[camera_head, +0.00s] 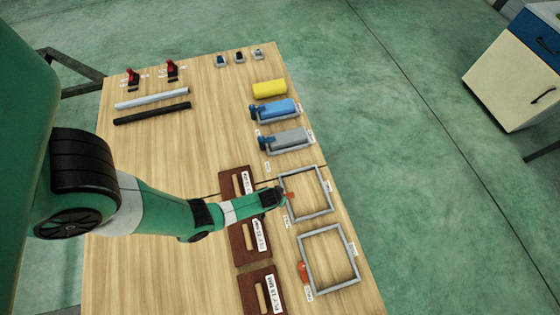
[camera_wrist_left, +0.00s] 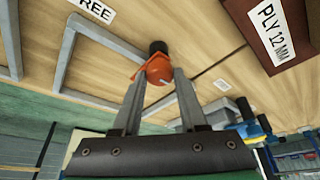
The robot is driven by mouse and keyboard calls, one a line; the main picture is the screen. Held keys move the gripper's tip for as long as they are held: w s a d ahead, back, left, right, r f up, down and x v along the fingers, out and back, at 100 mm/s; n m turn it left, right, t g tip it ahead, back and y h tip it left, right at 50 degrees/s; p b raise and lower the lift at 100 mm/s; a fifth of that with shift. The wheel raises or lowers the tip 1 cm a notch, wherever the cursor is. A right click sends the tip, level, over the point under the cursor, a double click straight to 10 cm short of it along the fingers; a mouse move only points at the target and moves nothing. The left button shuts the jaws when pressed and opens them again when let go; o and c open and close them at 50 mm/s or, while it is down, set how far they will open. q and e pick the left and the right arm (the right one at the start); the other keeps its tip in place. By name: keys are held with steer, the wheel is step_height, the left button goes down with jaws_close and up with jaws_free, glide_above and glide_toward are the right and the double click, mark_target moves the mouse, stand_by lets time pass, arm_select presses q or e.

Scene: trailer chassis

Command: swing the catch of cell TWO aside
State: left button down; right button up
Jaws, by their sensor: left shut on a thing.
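My left gripper (camera_head: 284,197) reaches over the table to the left side of an empty grey frame (camera_head: 327,187). In the left wrist view its two fingers (camera_wrist_left: 159,84) are closed on an orange catch (camera_wrist_left: 158,68) with a black round part above it. The catch's orange end also shows in the head view (camera_head: 291,195), pointing toward the frame. A second orange catch (camera_head: 303,272) stands beside the nearer empty frame (camera_head: 352,262). My right gripper is not in view.
Dark wooden holders (camera_head: 236,179) with labels, one reading "PLY 12 MM", line the left of the frames. Grey (camera_head: 287,139) and blue (camera_head: 276,109) units and a yellow cylinder (camera_head: 269,88) lie farther back.

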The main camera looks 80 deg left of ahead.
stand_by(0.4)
arm_select(q)
steer(key=shift+s+m+h+p, duration=0.1)
steer(key=shift+m+h+p, duration=0.35)
steer(key=shift+m, duration=0.65)
steer(key=m+h, duration=0.1)
steer(key=m, duration=0.1)
steer(key=shift+a+m+t, duration=0.15)
steer(key=shift+m+t, duration=0.15)
steer(key=shift+t, duration=0.1)
steer(key=m+h, duration=0.1)
steer(key=m, duration=0.1)
steer(key=shift+a+f+m+t, duration=0.1)
steer(key=shift+m+t, duration=0.2)
steer(key=m+h+b, duration=0.1)
steer(key=m, duration=0.1)
steer(key=shift+m, duration=0.4)
steer(key=shift+a+m+h+b, duration=0.1)
steer(key=shift+m+h+b, duration=0.3)
steer(key=shift+m, duration=0.5)
steer(key=m, duration=0.2)
steer(key=shift+m+g+h, duration=0.3)
steer(key=shift+g+h, duration=0.05)
steer(key=shift+g, duration=0.05)
steer(key=shift+a+m+g+h+p, duration=0.1)
steer(key=shift+m+g+h+p, duration=0.3)
steer(key=shift+m, duration=1.2)
